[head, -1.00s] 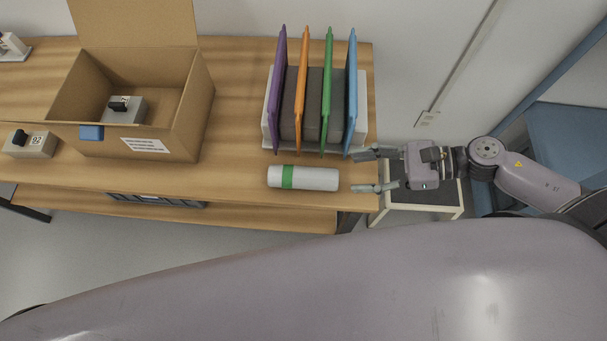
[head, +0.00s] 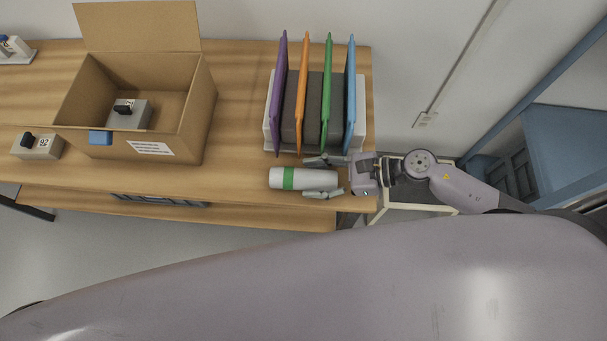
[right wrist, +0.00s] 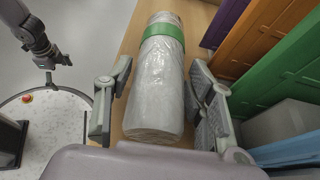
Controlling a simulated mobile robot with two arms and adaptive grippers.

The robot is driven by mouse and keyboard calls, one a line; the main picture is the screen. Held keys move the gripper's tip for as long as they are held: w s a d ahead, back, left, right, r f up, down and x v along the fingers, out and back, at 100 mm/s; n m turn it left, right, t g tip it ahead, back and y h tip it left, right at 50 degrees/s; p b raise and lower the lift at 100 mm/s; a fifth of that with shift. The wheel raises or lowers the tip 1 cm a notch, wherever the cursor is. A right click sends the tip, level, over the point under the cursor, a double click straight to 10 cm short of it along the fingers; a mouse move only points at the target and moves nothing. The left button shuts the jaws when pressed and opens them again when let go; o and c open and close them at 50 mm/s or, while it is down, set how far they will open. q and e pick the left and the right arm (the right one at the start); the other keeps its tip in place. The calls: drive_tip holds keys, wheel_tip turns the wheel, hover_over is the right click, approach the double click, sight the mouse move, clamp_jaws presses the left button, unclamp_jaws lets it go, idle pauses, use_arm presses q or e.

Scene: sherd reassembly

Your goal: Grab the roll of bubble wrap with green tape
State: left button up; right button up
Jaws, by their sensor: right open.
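The roll of bubble wrap (head: 310,180) is a pale cylinder with a green tape band near its left end. It lies on its side near the table's front edge in the head view. My right gripper (head: 318,178) is open, with one finger on each side of the roll's right part. In the right wrist view the roll (right wrist: 158,88) lies between the two open fingers (right wrist: 160,100), its green band at the far end. Gaps show between the roll and the fingers.
A rack with purple, orange, green and blue dividers (head: 350,95) stands just behind the roll, close to the far finger. An open cardboard box (head: 190,125) stands at left on the wooden table (head: 238,120). A small grey device (head: 38,147) sits beside it.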

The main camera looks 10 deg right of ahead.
drive_tip(key=shift+c, duration=0.4)
drive_tip(key=c, duration=0.7)
drive_tip(key=shift+r, duration=0.1)
drive_tip(key=shift+c, duration=0.2)
